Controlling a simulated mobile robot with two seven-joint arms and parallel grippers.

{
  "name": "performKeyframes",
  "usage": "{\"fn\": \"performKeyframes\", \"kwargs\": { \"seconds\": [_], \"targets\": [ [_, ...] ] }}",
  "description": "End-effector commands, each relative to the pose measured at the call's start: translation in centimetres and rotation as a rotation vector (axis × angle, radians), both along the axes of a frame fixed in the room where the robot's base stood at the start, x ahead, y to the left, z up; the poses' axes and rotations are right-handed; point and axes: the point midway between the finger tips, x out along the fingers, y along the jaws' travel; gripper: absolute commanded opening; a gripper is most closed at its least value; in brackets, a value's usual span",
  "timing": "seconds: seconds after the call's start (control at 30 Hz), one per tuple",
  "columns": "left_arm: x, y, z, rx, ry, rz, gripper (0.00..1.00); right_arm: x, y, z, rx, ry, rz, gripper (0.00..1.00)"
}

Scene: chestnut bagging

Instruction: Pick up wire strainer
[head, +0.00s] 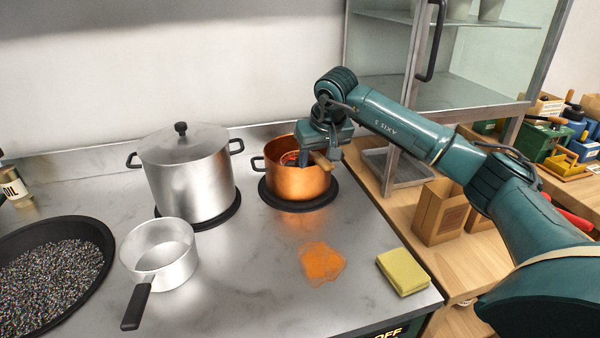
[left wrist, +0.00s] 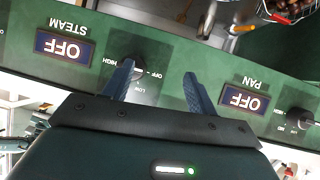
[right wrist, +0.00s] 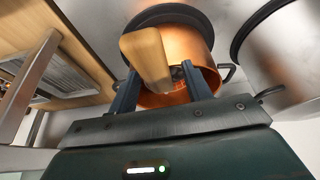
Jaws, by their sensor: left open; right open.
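A wooden handle (head: 321,160), apparently the wire strainer's, sticks up from the copper pot (head: 297,187) on the rear hob. A little red and wire-like mesh shows inside the pot; most of the strainer is hidden by the pot wall and my gripper. My right gripper (head: 312,160) is open at the pot's right rim. In the right wrist view the handle (right wrist: 146,58) rises between and beyond the two open fingers (right wrist: 160,90); I cannot tell whether they touch it. My left gripper (left wrist: 158,85) is open and empty in front of the green control panel (left wrist: 165,45), either side of a knob.
A lidded steel pot (head: 185,175) stands left of the copper pot. A saucepan (head: 160,255), a black pan of dark grains (head: 50,270), an orange spill (head: 322,262) and a yellow sponge (head: 402,271) are on the counter. A glass cabinet (head: 450,50) stands behind my right arm.

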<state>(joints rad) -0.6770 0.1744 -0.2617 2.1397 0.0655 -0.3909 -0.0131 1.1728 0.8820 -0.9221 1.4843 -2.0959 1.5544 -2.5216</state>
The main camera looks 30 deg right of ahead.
Motion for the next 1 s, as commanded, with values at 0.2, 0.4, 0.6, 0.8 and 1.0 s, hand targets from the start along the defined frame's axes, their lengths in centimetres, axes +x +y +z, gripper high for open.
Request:
{"fn": "performKeyframes", "kwargs": {
  "seconds": [0.2,0.4,0.6,0.8,1.0],
  "targets": [
    [0.02,0.07,-0.03,0.003,-0.001,-0.002,0.57,-0.01,0.03,0.03,0.001,0.0,0.0,0.39],
    [0.05,0.08,-0.01,0.004,-0.001,-0.003,0.57,-0.01,0.04,0.05,0.001,0.0,0.0,0.23],
    [0.05,0.06,0.01,0.002,-0.002,-0.003,0.57,-0.02,0.03,0.06,0.001,0.0,0.0,0.07],
    [0.06,0.04,0.04,0.002,-0.002,-0.004,0.57,0.04,0.03,0.2,0.001,-0.004,0.001,0.0],
    [0.06,0.01,0.05,0.002,-0.003,-0.004,0.57,0.06,0.03,0.44,0.001,-0.005,0.0,0.0]
  ]
}}
